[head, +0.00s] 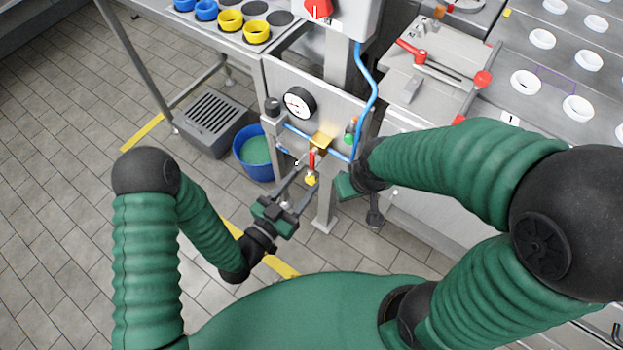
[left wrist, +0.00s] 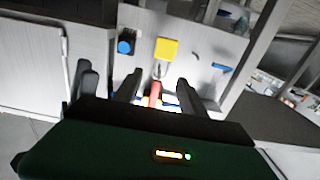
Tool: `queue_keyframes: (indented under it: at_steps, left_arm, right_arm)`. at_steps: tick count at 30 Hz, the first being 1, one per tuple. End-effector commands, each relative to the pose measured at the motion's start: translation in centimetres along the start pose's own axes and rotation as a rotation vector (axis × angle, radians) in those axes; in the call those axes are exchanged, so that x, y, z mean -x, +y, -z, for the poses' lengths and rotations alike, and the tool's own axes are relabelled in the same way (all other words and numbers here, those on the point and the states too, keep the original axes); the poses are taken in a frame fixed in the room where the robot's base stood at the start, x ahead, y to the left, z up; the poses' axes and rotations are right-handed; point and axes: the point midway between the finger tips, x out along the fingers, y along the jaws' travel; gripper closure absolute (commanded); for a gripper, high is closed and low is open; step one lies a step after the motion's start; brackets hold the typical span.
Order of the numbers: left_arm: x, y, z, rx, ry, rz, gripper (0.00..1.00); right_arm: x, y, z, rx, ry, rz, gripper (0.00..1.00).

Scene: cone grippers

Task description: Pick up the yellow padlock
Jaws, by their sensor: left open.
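In the left wrist view the padlock (left wrist: 166,48) shows as a yellow block with a grey shackle, beyond my fingertips. My left gripper (head: 306,172) is open, its two fingers reaching up towards the handle and padlock. In the left wrist view the red handle (left wrist: 155,95) shows between the fingers (left wrist: 158,84). I cannot tell whether a finger touches the padlock. My right gripper (head: 345,187) is right of the padlock; its fingers cannot be made out.
A blue hose (head: 371,95) runs up on the right. A blue bucket (head: 243,151) stands behind on the left. The tiled floor (head: 60,190) on the left is clear.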

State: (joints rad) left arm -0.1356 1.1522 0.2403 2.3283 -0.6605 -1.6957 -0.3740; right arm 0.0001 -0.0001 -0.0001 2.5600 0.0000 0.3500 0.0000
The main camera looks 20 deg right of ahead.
Motion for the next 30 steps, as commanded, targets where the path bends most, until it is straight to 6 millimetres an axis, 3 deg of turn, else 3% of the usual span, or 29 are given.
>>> queue_keyframes:
  at_steps: [4,7,15,26,30]
  left_arm:
    - [-2.6,0.1,-1.2,-0.002,0.003,-0.002,0.51]
    - [-4.2,0.1,-1.0,-0.001,0.002,-0.001,0.51]
    - [-4.7,0.1,-0.9,0.0,-0.001,0.0,0.51]
    - [-4.7,0.1,-0.9,0.0,-0.001,0.0,0.98]
    - [-4.7,0.1,-0.9,0.0,-0.001,0.0,1.0]
  right_arm:
    - [-1.3,0.0,-0.3,0.0,0.0,0.0,0.64]
    - [-1.4,0.0,-0.3,0.0,0.0,0.0,0.64]
    - [-1.3,0.0,-0.3,0.0,0.0,0.0,0.64]
    - [-1.3,0.0,-0.3,0.0,0.0,0.0,0.64]
    - [-1.3,0.0,-0.3,0.0,0.0,0.0,0.64]
